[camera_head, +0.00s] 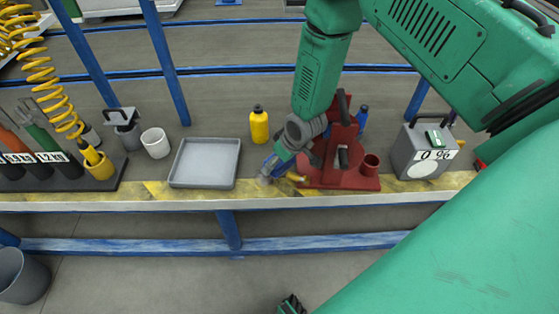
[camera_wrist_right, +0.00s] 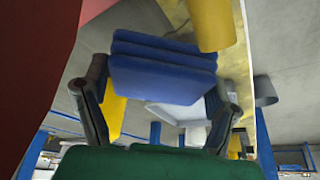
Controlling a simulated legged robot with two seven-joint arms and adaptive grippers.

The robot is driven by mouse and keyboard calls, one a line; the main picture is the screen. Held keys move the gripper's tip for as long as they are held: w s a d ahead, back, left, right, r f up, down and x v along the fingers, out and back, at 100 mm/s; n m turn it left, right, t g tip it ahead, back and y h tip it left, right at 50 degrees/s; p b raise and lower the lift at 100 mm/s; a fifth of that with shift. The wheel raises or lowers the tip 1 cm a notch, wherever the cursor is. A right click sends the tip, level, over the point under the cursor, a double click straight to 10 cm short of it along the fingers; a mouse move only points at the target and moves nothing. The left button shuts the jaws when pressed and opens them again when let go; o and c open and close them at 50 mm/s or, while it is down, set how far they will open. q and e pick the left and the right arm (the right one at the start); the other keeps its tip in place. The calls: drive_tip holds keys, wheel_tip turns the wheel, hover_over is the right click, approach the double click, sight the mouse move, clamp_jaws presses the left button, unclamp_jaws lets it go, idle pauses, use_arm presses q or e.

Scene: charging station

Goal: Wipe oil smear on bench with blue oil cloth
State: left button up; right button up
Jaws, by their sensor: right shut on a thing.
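The blue oil cloth (camera_wrist_right: 165,72) is a folded pad held between the two dark fingers of my right gripper (camera_wrist_right: 158,95) in the right wrist view. In the head view my right gripper (camera_head: 276,170) is low at the bench (camera_head: 140,196), between the grey tray and the red stand. The cloth (camera_head: 268,166) shows there only as a small blue patch, partly hidden by the gripper. I cannot tell whether it touches the bench top. I cannot make out the oil smear.
The red stand (camera_head: 345,178) is close on the right of the gripper, with a yellow bottle (camera_head: 259,125) behind. A grey tray (camera_head: 205,163) and white cup (camera_head: 155,142) are left. A grey box reading 0 % (camera_head: 428,152) stands right.

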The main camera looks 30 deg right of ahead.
drive_tip(key=shift+a+r, duration=0.1)
drive_tip(key=shift+r, duration=0.4)
wheel_tip(320, 180, up, 3)
drive_tip(key=p, duration=0.3)
drive_tip(key=shift+r, duration=0.1)
